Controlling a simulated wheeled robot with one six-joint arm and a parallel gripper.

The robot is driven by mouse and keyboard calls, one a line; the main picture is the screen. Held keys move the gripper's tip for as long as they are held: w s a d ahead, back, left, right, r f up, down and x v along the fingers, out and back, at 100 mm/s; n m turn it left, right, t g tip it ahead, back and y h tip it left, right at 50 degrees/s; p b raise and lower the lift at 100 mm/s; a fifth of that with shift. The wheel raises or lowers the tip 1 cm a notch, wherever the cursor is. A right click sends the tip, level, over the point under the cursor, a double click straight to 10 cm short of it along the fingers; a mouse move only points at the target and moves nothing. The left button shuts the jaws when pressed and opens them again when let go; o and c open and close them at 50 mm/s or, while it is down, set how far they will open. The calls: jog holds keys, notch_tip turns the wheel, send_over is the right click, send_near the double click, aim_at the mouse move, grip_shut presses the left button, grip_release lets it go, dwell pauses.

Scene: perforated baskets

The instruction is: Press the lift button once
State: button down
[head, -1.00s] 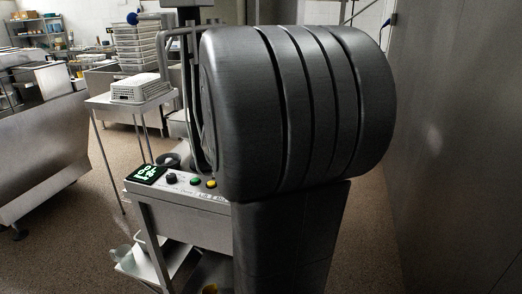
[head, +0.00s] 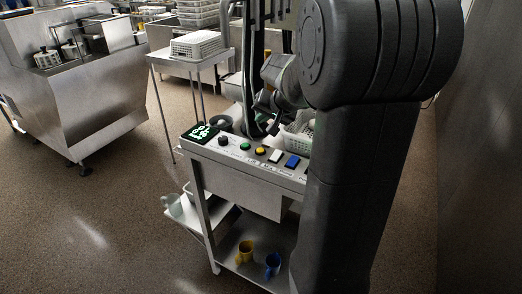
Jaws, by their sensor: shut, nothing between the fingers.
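A control panel (head: 238,163) on a steel cart carries a row of controls: a dark knob (head: 223,140), a green button (head: 245,146), a yellow button (head: 260,150), a white button (head: 275,156) and a blue button (head: 292,161). The labels below them are too small to read, so I cannot tell which is the lift button. My arm hides the panel's right end. My gripper (head: 262,106) shows small and dark behind the panel's buttons, partly hidden by my arm. It is shut and empty, apart from the buttons as far as I can see.
A lit green display (head: 200,133) is at the panel's left end. A white perforated basket (head: 298,131) stands behind the buttons. A yellow mug (head: 245,251) and a blue mug (head: 273,264) stand on the lower shelf. A side table (head: 165,55) holds another basket (head: 197,44). The floor at left is clear.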

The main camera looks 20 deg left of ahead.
aim_at(262, 151)
notch_tip(262, 151, down, 8)
jog(key=b, duration=0.6)
jog(key=shift+f, duration=0.2)
jog(key=shift+f+b, duration=0.1)
jog(key=shift+b, duration=0.25)
dwell(1.3)
jog(key=shift+f+b, duration=0.25)
jog(key=shift+b, duration=0.05)
jog(key=shift+f+b, duration=0.5)
dwell(0.6)
dwell(0.4)
jog(key=shift+r+p, duration=0.6)
jog(key=shift+r, duration=0.3)
jog(key=shift+r, duration=0.1)
jog(key=shift+r+p, duration=1.75)
jog(key=shift+r, duration=0.65)
